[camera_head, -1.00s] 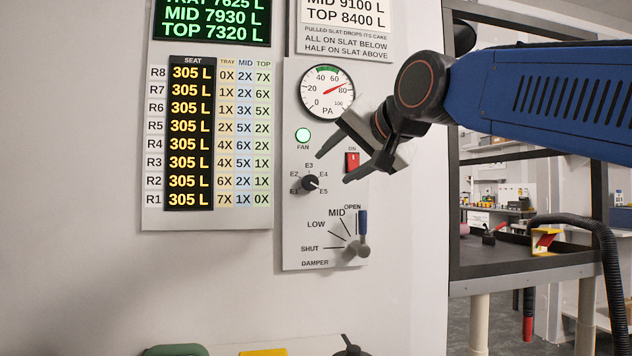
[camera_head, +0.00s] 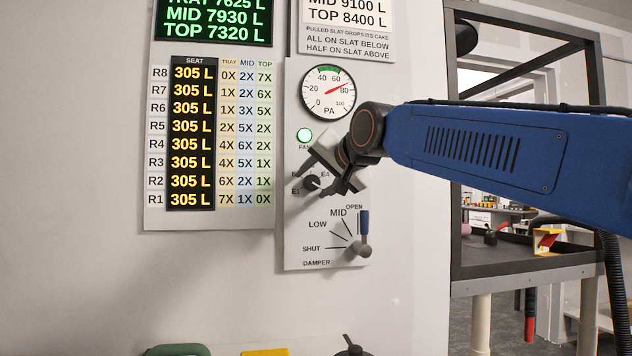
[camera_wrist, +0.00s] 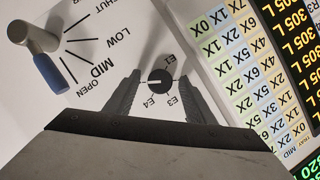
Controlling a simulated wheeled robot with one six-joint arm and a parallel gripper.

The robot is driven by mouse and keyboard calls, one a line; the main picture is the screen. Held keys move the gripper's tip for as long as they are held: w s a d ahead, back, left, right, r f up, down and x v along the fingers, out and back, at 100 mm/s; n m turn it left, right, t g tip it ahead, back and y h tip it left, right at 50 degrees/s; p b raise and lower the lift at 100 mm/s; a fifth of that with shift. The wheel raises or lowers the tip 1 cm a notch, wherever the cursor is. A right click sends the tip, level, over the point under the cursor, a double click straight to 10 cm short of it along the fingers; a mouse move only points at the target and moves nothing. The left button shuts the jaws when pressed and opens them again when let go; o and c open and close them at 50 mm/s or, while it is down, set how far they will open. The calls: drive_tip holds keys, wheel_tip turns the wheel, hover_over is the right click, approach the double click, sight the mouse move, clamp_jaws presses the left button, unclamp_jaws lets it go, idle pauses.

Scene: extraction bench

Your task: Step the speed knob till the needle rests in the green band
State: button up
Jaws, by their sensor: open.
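The speed knob (camera_head: 311,183) is a dark round knob on the grey fan panel, with marks E1 to E5 around it. In the wrist view the knob (camera_wrist: 161,83) has its white mark pointing left, past E4, where E5 appears hidden by a finger. The round PA gauge (camera_head: 328,104) shows its red needle between 60 and 80, right of the green band (camera_head: 328,70) at the top. My gripper (camera_head: 305,184) is open, with a finger either side of the knob; in the wrist view gaps show between knob and fingers.
The damper lever (camera_head: 361,250) with its blue indicator (camera_head: 363,222) sits below the knob on the same panel. A green lamp (camera_head: 304,135) is lit above it. The red ON switch is hidden behind my gripper. A seat chart (camera_head: 190,140) hangs left.

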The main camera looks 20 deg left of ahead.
drive_tip(key=c, duration=1.1)
drive_tip(key=shift+o, duration=0.2)
drive_tip(key=n+h, duration=0.1)
drive_tip(key=n, duration=0.1)
drive_tip(key=n+t+h, duration=0.1)
drive_tip(key=n, duration=0.1)
drive_tip(key=shift+s+a+r+h, duration=0.1)
drive_tip(key=shift+s+a+h, duration=0.05)
drive_tip(key=shift+h, duration=0.15)
drive_tip(key=n+t+h, duration=0.1)
drive_tip(key=n+h, duration=0.1)
drive_tip(key=n, duration=0.2)
drive_tip(key=shift+a, duration=0.15)
drive_tip(key=shift+t, duration=0.3)
drive_tip(key=o, duration=1.1)
drive_tip(key=shift+c, duration=0.2)
